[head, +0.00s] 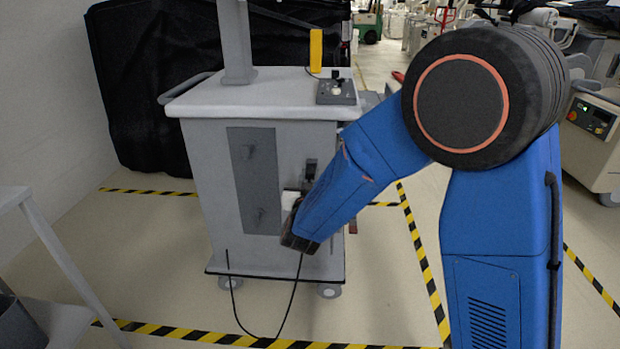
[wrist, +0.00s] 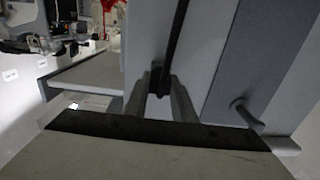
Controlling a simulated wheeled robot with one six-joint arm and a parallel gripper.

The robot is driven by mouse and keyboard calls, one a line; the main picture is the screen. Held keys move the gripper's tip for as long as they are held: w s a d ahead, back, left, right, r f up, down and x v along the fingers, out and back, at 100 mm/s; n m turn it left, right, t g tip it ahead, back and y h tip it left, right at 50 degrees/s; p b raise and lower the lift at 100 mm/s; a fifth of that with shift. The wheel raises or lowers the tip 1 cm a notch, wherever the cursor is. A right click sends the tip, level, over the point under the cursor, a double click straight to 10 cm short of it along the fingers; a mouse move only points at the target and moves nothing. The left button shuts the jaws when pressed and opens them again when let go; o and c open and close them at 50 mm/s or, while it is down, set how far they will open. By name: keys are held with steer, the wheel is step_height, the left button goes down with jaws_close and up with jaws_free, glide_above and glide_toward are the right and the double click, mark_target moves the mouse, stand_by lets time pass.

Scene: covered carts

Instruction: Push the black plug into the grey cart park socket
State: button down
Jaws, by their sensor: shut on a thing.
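My gripper (wrist: 157,100) is shut on the black plug (wrist: 157,75), whose small dark end shows between the two grey fingers in the wrist view. A black cable (wrist: 177,35) runs up that picture from the plug. In the head view my wrist (head: 301,236) is at the front of the grey cart (head: 215,180), and my arm hides the plug and most of the gripper. A small dark fitting (head: 311,168) on the cart front shows just above my wrist; I cannot tell whether it is the park socket. No socket opening or plug contact is visible.
The cable (head: 291,300) hangs in a loop to the floor and back to the cart's lower left. A dark grey panel (head: 240,185) with two hooks is left of my wrist. A control box (head: 337,91) sits on the cart top. Striped tape marks the floor.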

steer(key=shift+w, duration=0.7)
steer(key=c, duration=1.4)
jaws_free()
steer(key=s, duration=1.7)
steer(key=shift+s+a, duration=0.25)
steer(key=shift+w+r, duration=0.1)
